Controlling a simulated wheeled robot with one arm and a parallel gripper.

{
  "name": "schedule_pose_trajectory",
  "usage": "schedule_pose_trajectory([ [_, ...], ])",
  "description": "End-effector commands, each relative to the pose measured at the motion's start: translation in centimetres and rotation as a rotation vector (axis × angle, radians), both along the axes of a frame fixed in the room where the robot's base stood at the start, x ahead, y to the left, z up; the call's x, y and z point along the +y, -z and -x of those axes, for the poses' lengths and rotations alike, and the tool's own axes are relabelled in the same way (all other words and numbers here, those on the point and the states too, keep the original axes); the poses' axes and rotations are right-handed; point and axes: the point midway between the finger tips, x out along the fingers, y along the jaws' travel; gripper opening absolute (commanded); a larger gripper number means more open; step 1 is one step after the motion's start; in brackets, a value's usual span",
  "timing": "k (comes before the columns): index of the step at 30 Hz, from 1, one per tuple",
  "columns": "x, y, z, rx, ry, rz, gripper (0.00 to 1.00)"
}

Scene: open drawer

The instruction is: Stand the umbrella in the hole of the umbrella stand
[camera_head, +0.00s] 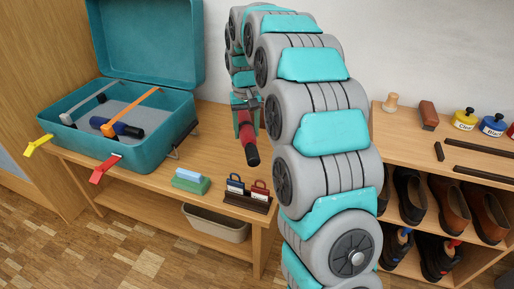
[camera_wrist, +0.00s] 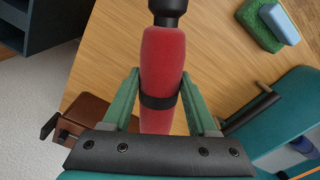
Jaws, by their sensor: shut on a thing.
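A red umbrella (camera_wrist: 162,60) with a black band and a black end is held between the green fingers of my gripper (camera_wrist: 160,102). In the head view the umbrella (camera_head: 247,135) hangs slightly tilted, dark end down, above the wooden bench. My gripper (camera_head: 245,101) is shut on it there, partly hidden by my arm. No umbrella stand can be made out for certain. A brown box-like thing (camera_wrist: 94,115) with a black projecting part sits left of my gripper in the wrist view, partly covered; I cannot tell whether it has a hole.
A shoe shelf (camera_head: 412,150) stands at right.

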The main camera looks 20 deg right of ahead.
Motion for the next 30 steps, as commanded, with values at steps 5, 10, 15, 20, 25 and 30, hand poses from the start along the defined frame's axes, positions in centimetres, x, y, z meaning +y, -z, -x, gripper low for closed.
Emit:
schedule_pose_trajectory([
  [5,0.0,3.2,0.2,0.008,0.000,0.000,0.00],
  [10,0.0,4.9,0.0,0.001,0.000,0.000,0.00],
  [15,0.0,6.9,0.2,0.007,0.000,0.000,0.00],
  [20,0.0,8.7,0.1,0.003,0.000,0.000,0.00],
  [25,0.0,8.7,0.0,0.000,0.000,0.000,0.00],
  [30,0.0,9.0,0.0,0.001,0.000,0.000,0.00],
])
